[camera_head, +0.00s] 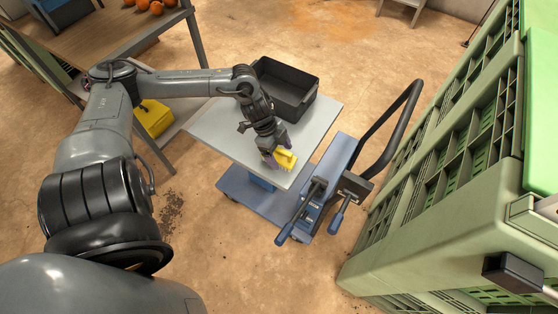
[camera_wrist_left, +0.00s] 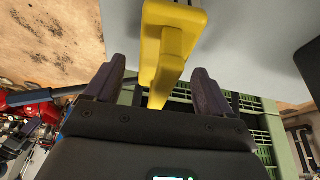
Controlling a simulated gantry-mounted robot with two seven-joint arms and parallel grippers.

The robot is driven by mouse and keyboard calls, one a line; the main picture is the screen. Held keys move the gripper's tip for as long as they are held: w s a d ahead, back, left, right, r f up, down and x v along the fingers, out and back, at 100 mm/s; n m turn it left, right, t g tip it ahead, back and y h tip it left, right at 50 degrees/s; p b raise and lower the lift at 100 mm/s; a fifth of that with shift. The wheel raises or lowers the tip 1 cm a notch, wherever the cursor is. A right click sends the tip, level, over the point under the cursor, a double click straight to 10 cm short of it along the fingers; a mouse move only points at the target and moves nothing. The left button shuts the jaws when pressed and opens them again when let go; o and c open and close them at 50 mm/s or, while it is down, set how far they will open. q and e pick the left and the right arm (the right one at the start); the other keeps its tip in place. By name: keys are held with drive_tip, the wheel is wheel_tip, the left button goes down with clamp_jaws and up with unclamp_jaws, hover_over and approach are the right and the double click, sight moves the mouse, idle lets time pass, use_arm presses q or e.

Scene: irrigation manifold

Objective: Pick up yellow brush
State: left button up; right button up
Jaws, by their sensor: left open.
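The yellow brush (camera_head: 286,160) lies near the front corner of the grey cart top (camera_head: 217,129) in the head view. In the left wrist view the yellow brush (camera_wrist_left: 168,45) reaches down toward the gap between my fingers. My left gripper (camera_head: 272,158) is open and right at the brush in the head view. Its two dark fingers show apart on either side of the brush's lower end in the left wrist view (camera_wrist_left: 155,90). I cannot tell whether they touch it. My right gripper is not in view.
A black bin (camera_head: 287,88) stands at the back of the cart top. The cart's blue lift unit with levers (camera_head: 313,200) and black handle (camera_head: 397,130) is to the right. Large green crates (camera_head: 440,190) fill the right side. A wooden table with oranges (camera_head: 142,6) is at the upper left.

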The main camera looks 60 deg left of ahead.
sight(284, 151)
use_arm(q)
drive_tip(key=shift+w+d+f, duration=0.1)
drive_tip(key=shift+d+f, duration=0.1)
drive_tip(key=shift+f, duration=0.2)
drive_tip(key=c, duration=1.2)
drive_tip(key=shift+r, duration=0.1)
drive_tip(key=shift+r+p, duration=1.1)
drive_tip(key=shift+r, duration=0.85)
drive_tip(key=shift+w+d+r, duration=0.1)
drive_tip(key=shift+d, duration=0.05)
drive_tip(key=w+d+r, duration=0.1)
drive_tip(key=d+r, duration=0.1)
drive_tip(key=d, duration=0.1)
drive_tip(key=w+d+r+p, duration=0.1)
drive_tip(key=w+d+r, duration=0.1)
drive_tip(key=d, duration=0.1)
drive_tip(key=w+d+r+p, duration=0.1)
drive_tip(key=w+d+r, duration=0.1)
drive_tip(key=d, duration=0.2)
drive_tip(key=shift+w+r, duration=0.2)
drive_tip(key=shift+r, duration=0.15)
